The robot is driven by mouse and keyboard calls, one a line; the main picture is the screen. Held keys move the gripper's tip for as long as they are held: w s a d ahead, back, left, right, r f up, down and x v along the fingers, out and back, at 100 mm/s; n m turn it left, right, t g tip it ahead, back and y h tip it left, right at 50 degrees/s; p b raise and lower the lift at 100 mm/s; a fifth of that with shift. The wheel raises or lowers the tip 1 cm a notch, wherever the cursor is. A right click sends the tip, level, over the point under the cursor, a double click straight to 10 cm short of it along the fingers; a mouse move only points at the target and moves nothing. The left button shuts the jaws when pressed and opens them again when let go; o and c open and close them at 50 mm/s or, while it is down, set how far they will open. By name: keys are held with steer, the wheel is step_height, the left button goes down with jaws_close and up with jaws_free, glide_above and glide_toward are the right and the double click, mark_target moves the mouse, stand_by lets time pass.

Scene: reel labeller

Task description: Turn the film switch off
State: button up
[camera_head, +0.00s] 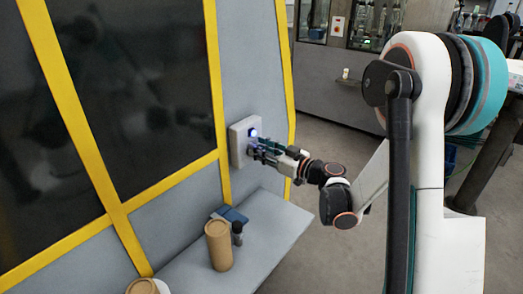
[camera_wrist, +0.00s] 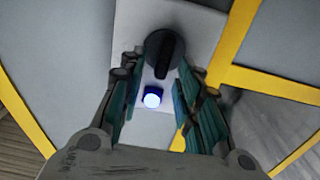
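The switch is a black rotary knob (camera_wrist: 161,52) on a pale box (camera_head: 237,145) fixed to the grey machine panel. Its raised grip bar runs nearly upright in the wrist view, tilted slightly. A lit blue lamp (camera_wrist: 152,98) sits beside the knob on the same plate, and it also glows in the head view (camera_head: 253,132). My gripper (camera_head: 259,151) is at the box front. In the wrist view my gripper (camera_wrist: 162,62) is open, with one finger on each side of the knob. I cannot tell whether the fingers touch it. The knob is hidden in the head view.
Below the box, a grey ledge (camera_head: 268,226) holds a brown cylinder (camera_head: 218,245), a blue item (camera_head: 230,214) and a small dark object (camera_head: 237,233). Yellow frame bars (camera_head: 217,90) border the dark windows. Open floor lies right of the machine.

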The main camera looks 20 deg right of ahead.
jaws_close()
steer(key=shift+a+n, duration=0.1)
steer(key=shift+n, duration=0.3)
steer(key=n+b, duration=0.1)
steer(key=n, duration=0.4)
steer(key=a+f+n+b, duration=0.1)
steer(key=n+b, duration=0.1)
steer(key=n, duration=0.4)
steer(key=s+f+n+b, duration=0.1)
steer(key=n+b, duration=0.1)
steer(key=n, duration=0.4)
steer(key=shift+s+a, duration=0.1)
steer(key=shift+a, duration=0.15)
stand_by(0.3)
